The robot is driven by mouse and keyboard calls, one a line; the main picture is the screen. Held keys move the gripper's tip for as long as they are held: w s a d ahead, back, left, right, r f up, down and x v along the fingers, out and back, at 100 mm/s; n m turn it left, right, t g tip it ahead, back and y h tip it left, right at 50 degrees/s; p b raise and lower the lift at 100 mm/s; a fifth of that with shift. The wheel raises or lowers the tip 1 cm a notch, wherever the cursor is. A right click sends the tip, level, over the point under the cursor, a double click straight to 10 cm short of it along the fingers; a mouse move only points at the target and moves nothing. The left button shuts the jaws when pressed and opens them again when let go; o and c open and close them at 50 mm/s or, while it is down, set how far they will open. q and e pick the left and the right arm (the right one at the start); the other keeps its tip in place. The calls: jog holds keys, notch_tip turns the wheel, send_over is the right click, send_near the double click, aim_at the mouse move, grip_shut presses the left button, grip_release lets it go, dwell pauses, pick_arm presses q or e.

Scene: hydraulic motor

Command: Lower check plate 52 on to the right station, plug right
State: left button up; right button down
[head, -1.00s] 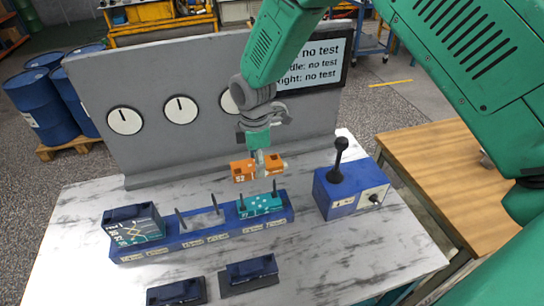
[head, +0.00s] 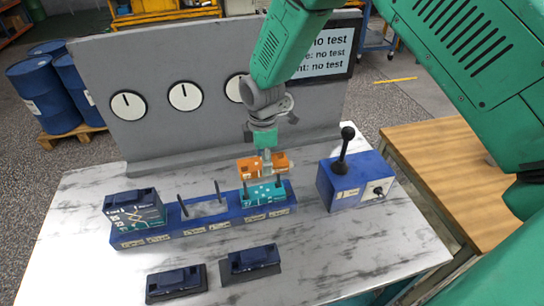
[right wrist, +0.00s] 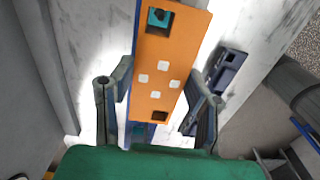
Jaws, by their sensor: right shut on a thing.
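The orange check plate (head: 248,168) is in my right gripper (head: 266,160), just above the right station of the long blue base. A teal block (head: 262,196) with two dark posts is at that station. The plate is roughly level and lined up over the block; I cannot tell whether they touch. In the right wrist view the plate (right wrist: 152,98) lies between the two fingers (right wrist: 157,105), and teal shows through its far square hole. The near hole looks dark. My left gripper is not in view.
The blue base (head: 190,238) has two bare posts at its middle station and a dark-topped teal block (head: 135,220) at left. Two dark blue blocks (head: 178,280) (head: 254,258) lie in front. A blue lever box (head: 342,192) stands right. A gauge panel (head: 150,65) and "no test" screen (head: 325,50) stand behind.

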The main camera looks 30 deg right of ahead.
aim_at(254, 166)
jog(key=a, duration=0.1)
jog(key=a+f+b, duration=0.1)
jog(key=a, duration=0.1)
jog(key=shift+f, duration=0.2)
jog(key=shift+d+f+b, duration=0.2)
jog(key=shift+f+b, duration=0.1)
jog(key=shift+b, duration=0.15)
jog(key=d+f, duration=0.1)
jog(key=d+f+b, duration=0.1)
jog(key=shift+s+d, duration=0.15)
jog(key=shift+d, duration=0.2)
jog(key=shift+d+f, duration=0.15)
jog(key=shift+f, duration=0.25)
jog(key=shift+f+b, duration=0.3)
jog(key=shift+f, duration=0.05)
jog(key=shift+a+f+b, duration=0.4)
jog(key=shift+a+f, duration=0.05)
jog(key=shift+f, duration=0.35)
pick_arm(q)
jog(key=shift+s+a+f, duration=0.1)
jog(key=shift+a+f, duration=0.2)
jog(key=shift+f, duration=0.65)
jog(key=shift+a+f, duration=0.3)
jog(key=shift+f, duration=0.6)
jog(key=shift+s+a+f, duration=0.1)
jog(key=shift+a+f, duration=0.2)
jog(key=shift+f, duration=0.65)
pick_arm(e)
jog(key=shift+s+f, duration=0.1)
jog(key=shift+f, duration=0.4)
